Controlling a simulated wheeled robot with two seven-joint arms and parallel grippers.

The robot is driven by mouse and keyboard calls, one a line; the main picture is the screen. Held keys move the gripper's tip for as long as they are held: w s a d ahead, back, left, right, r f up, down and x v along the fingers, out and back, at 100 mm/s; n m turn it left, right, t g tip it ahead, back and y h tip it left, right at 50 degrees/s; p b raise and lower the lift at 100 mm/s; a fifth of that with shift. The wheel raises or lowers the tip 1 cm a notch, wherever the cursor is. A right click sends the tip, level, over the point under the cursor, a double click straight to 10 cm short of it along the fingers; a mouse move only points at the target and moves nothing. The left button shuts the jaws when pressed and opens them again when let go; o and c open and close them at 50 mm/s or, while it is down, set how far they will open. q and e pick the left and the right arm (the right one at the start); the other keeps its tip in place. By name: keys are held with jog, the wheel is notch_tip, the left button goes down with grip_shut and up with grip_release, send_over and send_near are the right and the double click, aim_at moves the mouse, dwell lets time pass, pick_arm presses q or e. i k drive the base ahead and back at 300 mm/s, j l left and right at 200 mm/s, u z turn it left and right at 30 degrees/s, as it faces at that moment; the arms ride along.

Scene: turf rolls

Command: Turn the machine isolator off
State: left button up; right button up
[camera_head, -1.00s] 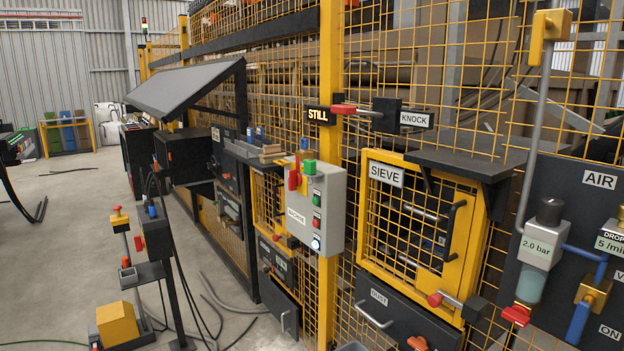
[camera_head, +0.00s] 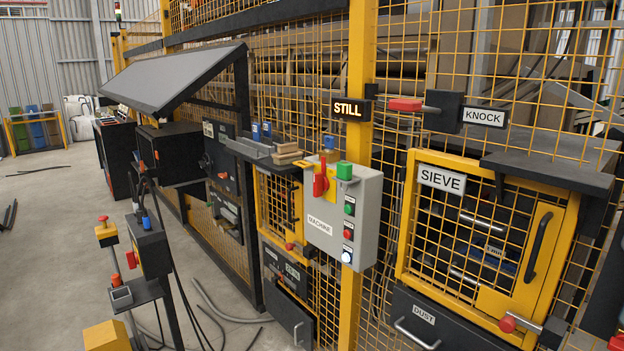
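The machine isolator is a red handle (camera_head: 321,176) on the left part of the front of a grey box (camera_head: 352,226) labelled MACHINE. The handle looks upright. The box is fixed to a yellow post (camera_head: 358,90). A sign (camera_head: 351,110) above it reads STILL. Neither of my grippers is in view.
A yellow mesh fence carries the SIEVE door (camera_head: 441,180) and a KNOCK lever (camera_head: 406,104) to the right. A DUST drawer (camera_head: 424,320) is below. A black stand (camera_head: 150,250) with a yellow block (camera_head: 106,336) stands at front left. The grey floor (camera_head: 60,240) at left is mostly open.

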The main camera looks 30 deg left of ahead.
aim_at(321, 182)
jog(key=i+j, duration=0.1)
jog(key=j, duration=1.2)
jog(key=i+z, duration=0.05)
